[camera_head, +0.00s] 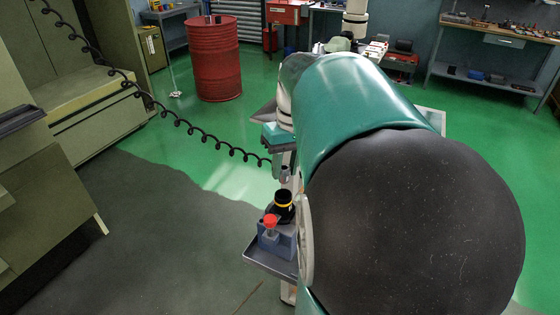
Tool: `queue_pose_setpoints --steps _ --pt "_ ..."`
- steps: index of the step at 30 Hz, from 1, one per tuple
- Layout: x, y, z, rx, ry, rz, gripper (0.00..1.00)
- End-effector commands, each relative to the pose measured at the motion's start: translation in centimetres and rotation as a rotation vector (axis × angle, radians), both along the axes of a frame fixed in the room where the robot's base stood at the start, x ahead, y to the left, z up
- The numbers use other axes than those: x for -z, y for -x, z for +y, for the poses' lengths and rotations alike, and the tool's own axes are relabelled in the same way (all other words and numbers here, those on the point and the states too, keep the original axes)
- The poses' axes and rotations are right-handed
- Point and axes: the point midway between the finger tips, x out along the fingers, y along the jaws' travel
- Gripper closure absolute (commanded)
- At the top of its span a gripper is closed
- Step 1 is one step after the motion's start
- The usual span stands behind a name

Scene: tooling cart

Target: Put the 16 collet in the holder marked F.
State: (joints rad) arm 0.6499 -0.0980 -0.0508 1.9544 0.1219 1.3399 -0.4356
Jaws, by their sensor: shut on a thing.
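My gripper (283,155) shows only in part, at the left edge of my large teal arm, which hides much of it. It points down and is shut on a small grey piece (285,173), which looks like a collet; no number is readable. Just below it, on a grey tray (262,262), stands a blue-grey block (268,246). No letter F is readable. The held piece appears apart from the holders. My arm hides the tray's right side.
A red drum (214,60) stands on the green floor at the back left. A black coiled cable (190,127) hangs across the left. A green machine (60,95) is at the left. Workbenches (495,38) line the back. The floor left of the tray is clear.

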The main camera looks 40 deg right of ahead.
Motion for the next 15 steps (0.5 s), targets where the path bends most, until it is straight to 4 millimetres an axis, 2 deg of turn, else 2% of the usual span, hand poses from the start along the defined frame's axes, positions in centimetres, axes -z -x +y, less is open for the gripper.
queue_pose_setpoints --steps 15 --pt "3.1 -0.2 0.0 -0.001 -0.001 0.001 0.97"
